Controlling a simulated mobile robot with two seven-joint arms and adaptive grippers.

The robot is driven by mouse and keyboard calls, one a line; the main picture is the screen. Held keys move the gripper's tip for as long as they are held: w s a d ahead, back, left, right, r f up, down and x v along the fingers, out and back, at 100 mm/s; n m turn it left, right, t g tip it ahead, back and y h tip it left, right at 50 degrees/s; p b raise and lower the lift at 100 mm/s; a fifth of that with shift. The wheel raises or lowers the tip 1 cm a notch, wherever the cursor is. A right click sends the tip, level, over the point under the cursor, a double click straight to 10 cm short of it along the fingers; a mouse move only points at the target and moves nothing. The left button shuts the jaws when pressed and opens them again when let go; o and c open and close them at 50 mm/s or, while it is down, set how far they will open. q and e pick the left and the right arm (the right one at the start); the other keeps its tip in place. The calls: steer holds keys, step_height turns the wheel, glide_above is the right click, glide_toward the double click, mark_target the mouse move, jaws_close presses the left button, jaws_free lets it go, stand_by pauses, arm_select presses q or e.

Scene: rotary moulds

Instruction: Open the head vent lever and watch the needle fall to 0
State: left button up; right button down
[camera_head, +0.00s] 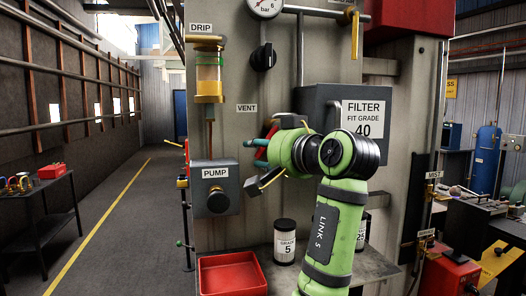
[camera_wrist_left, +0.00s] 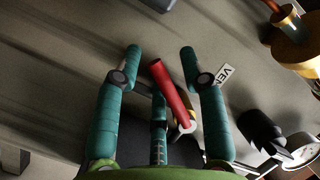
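The head vent lever is a red handle (camera_wrist_left: 168,90) on a metal pivot, slanting between the spread teal fingers of my left gripper (camera_wrist_left: 161,54) in the left wrist view. Gaps show on both sides of it, wider on the left. In the head view my left gripper (camera_head: 264,151) is at the panel below the VENT label (camera_head: 246,108), where fingers and wrist mostly hide the lever. The pressure gauge (camera_head: 264,9), marked bar, is cut off by the top edge; its needle cannot be read. My right gripper is not in view.
A grey FILTER box (camera_head: 318,99) stands right behind my wrist. The PUMP box (camera_head: 214,188) is lower left, a black knob (camera_head: 263,57) above. A red tray (camera_head: 233,274) and a GRADE 5 jar (camera_head: 285,241) stand below. The aisle at left is clear.

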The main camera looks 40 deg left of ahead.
arm_select(q)
steer(key=shift+d, duration=0.1)
steer(key=f+v, duration=0.1)
steer(key=v, duration=0.6)
steer(key=shift+s+d+r, duration=0.2)
steer(key=shift+d+r, duration=0.15)
steer(key=shift+r, duration=0.15)
